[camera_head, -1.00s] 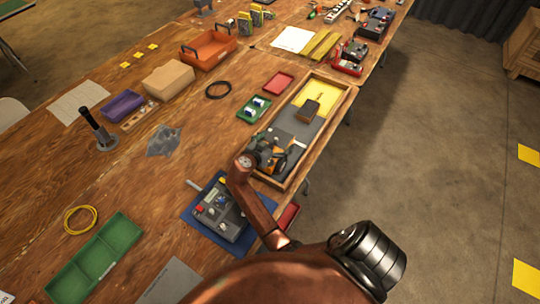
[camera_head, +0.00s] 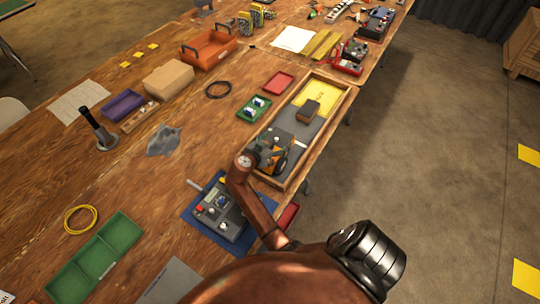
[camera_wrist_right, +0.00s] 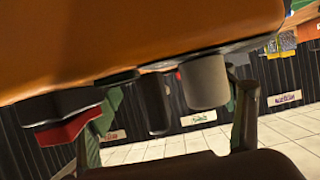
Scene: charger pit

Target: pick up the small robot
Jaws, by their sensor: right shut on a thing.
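The small robot (camera_head: 281,163), orange with dark wheels, is at the near end of a wood-framed pit (camera_head: 327,134). My right gripper (camera_head: 267,154) is shut on it, and my arm hides part of it. In the right wrist view the small robot's orange body (camera_wrist_right: 150,38) fills the top, with grey, black and red parts below it. The two fingers of my right gripper (camera_wrist_right: 168,118) show beneath, left and right. The head view does not clearly show whether the small robot is clear of the pit floor. My left gripper is out of view.
A dark block (camera_head: 308,111) sits in the pit near a yellow pad (camera_head: 318,95). A grey device on a blue mat (camera_head: 190,217) lies at the near left of the pit. Green (camera_head: 254,107) and red (camera_head: 279,82) trays stand beside it. Open floor lies to the right.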

